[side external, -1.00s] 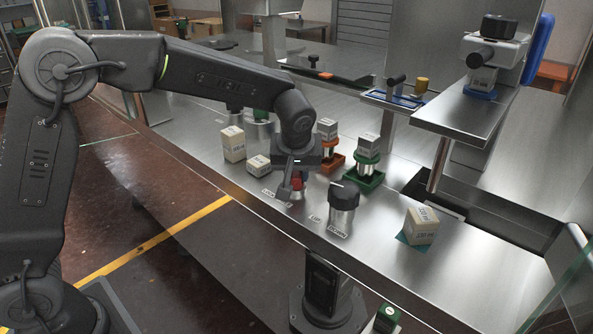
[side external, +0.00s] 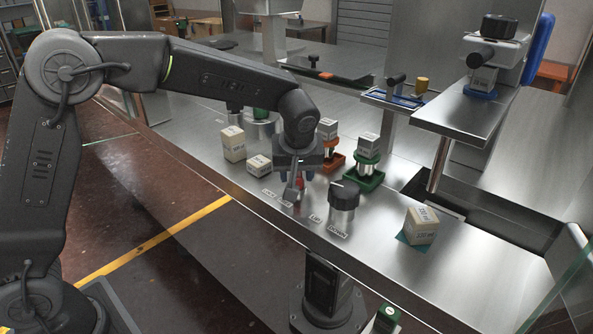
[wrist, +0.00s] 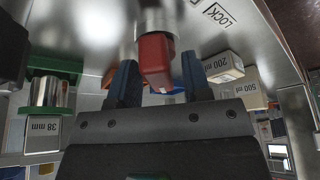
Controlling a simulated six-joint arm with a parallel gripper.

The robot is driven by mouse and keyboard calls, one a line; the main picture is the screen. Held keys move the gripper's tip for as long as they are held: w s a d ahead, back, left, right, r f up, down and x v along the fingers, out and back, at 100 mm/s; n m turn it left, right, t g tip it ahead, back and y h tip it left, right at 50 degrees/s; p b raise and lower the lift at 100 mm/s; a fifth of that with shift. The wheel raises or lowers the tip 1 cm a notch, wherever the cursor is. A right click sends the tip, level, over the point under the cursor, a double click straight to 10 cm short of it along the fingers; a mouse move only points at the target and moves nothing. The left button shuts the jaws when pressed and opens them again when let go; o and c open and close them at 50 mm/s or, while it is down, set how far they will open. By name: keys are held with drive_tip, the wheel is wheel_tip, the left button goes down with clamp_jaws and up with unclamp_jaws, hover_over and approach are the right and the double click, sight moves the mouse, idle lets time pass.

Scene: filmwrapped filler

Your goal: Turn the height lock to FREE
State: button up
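The height lock shows in the wrist view as a red handle (wrist: 156,60) on a short metal post. A LOCK label (wrist: 219,14) lies on the steel surface to its right. In the side view the red handle (side external: 301,183) is mostly hidden behind my wrist parts. My gripper (wrist: 160,82) is open, its two blue fingers standing on either side of the red handle. A gap shows at the right finger; I cannot tell whether the left finger touches. In the side view my gripper (side external: 299,178) is low over the bench, by the lock's labels.
A black-topped knob (side external: 343,197) stands close right of the lock. Small cartons, including a tall one (side external: 233,144) and a low one (side external: 259,163), stand left. Green (side external: 364,179) and orange (side external: 334,163) holders with boxes stand behind. A carton (side external: 420,226) sits at right on a green patch.

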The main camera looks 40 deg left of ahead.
drive_tip(key=shift+o, duration=0.3)
drive_tip(key=v, duration=1.4)
drive_tip(key=shift+f, duration=0.1)
drive_tip(key=s+a+m+t+h, duration=0.15)
drive_tip(key=s+a+m, duration=0.4)
drive_tip(key=s, duration=0.75)
drive_tip(key=s+a+f+m+t+h, duration=0.1)
drive_tip(key=s+f, duration=0.4)
drive_tip(key=s, duration=0.6)
drive_tip(key=a+m, duration=0.1)
drive_tip(key=m, duration=0.1)
drive_tip(key=shift+a+f+m+h, duration=0.2)
drive_tip(key=shift+m+h, duration=0.15)
